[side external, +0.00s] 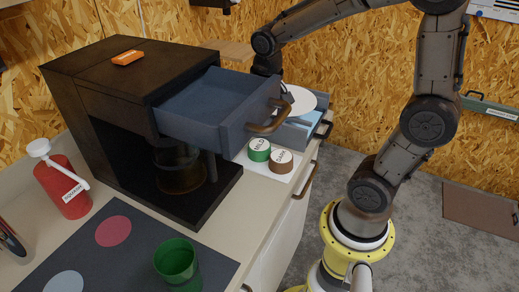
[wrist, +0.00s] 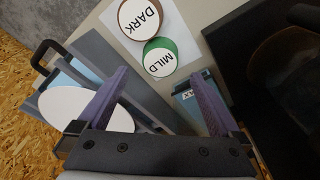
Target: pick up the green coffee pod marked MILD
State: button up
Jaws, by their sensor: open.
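The green coffee pod marked MILD (side external: 259,149) stands upright on a white sheet on the counter, touching or very close to the brown pod marked DARK (side external: 281,161). In the wrist view the green pod (wrist: 160,56) lies just beyond and between my fingertips, with the brown pod (wrist: 140,18) past it. My gripper (wrist: 164,74) is open, with its two purple fingers apart and nothing between them. In the side view my gripper is mostly hidden behind the pulled-out upper drawer.
The dark coffee machine's blue-grey drawer (side external: 205,109) juts out above the pods. A white disc (side external: 297,99) is by an open lower drawer (side external: 292,137). A red bottle (side external: 61,187), a green cup (side external: 178,263) and a dark mat (side external: 125,262) are at the front left.

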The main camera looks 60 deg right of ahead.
aim_at(260, 145)
jog(key=shift+w+d+f, duration=0.15)
jog(key=shift+w+f, duration=0.05)
jog(key=shift+f, duration=0.95)
jog(key=shift+w+d+f, duration=0.1)
jog(key=shift+w+f, duration=0.05)
jog(key=shift+f, duration=1.05)
jog(key=shift+w+d+f, duration=0.15)
jog(key=shift+w+f, duration=0.05)
jog(key=shift+f, duration=0.95)
jog(key=c, duration=1.2)
